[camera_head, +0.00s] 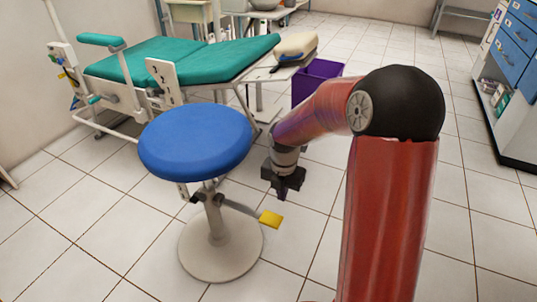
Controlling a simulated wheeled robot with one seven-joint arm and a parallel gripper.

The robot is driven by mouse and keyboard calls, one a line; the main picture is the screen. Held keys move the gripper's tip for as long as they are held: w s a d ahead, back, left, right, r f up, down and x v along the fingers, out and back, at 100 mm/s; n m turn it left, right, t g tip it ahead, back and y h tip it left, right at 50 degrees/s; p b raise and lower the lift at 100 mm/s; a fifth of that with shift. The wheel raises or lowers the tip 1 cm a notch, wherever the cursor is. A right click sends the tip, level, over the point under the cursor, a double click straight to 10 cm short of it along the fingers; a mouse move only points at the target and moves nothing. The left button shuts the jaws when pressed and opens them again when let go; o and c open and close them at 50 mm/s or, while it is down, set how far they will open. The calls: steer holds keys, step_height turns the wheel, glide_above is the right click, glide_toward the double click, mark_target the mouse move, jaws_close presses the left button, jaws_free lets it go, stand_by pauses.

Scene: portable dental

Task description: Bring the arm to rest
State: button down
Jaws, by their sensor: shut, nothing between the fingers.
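My arm stands up red at the right of centre, bends at a black joint and reaches left and down. My gripper (284,193) points down at its end, just right of the blue stool. The fingers are small and dark in this view; they look closed, with nothing seen between them. The gripper hangs in front of the tiled floor and appears apart from the stool.
A round stool with a blue seat (196,140) and yellow pedal (271,219) stands left of my gripper. Behind it are a green dental chair (150,58) and a purple bin (318,80). A blue-drawer cabinet (515,50) stands right. Tiled floor is clear between arm and cabinet.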

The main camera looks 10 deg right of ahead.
steer(key=s+r+m+t+p, duration=0.1)
steer(key=s+r+m+t, duration=0.4)
steer(key=s+r+m, duration=1.5)
steer(key=s+d+m, duration=0.1)
steer(key=s+m, duration=0.1)
steer(key=m, duration=0.6)
steer(key=shift+r+m+p, duration=0.35)
steer(key=shift+r+m, duration=0.05)
